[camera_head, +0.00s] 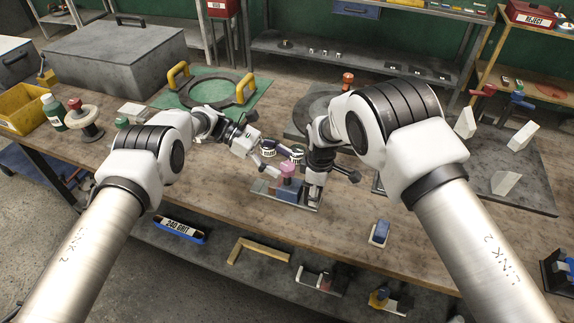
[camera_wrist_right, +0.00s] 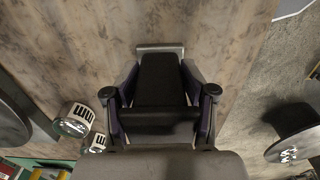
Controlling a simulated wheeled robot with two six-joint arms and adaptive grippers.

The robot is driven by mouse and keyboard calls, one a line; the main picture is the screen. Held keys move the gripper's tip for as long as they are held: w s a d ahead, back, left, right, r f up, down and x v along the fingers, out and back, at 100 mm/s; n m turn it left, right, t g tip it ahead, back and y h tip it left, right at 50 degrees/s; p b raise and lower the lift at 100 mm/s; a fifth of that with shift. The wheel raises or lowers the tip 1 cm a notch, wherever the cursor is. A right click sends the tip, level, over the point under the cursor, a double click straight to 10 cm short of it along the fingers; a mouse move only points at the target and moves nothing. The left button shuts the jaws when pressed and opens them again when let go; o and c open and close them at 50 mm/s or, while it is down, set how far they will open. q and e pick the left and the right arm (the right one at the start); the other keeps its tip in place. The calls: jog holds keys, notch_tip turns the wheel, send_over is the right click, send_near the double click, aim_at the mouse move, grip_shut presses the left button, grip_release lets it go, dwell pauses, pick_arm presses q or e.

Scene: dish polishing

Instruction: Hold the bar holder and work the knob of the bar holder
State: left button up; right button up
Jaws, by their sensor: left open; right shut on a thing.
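The bar holder (camera_head: 289,192) stands on the workbench, with a blue body on a grey base plate and a pink-red knob (camera_head: 288,170) on top. My right gripper (camera_head: 316,190) points down at its right side and is shut on it. In the right wrist view, my right gripper (camera_wrist_right: 160,100) has a dark block between its fingers; much of the holder is hidden there. My left gripper (camera_head: 281,157) is open, beside and just above the knob. I cannot tell whether it touches the knob.
A green mat with a dark ring (camera_head: 215,93) and yellow handles lies behind. A grey slab with pale blocks (camera_head: 505,183) is at right. A small blue block (camera_head: 380,231) sits near the bench's front edge. Bare wood lies left of the holder.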

pick_arm(q)
jog(key=v, duration=0.4)
jog(key=shift+a+r, duration=0.1)
jog(key=shift+a, duration=0.2)
jog(key=shift+s+d+f+m+h, duration=0.2)
jog(key=shift+d+f+m+h, duration=0.25)
jog(key=shift+f+m+h, duration=0.15)
jog(key=n+t+h, duration=0.3)
jog(key=n+t, duration=0.4)
jog(key=t, duration=0.1)
send_near(287, 166)
jog(key=x, duration=1)
jog(key=shift+f, duration=0.15)
jog(key=c, duration=1.2)
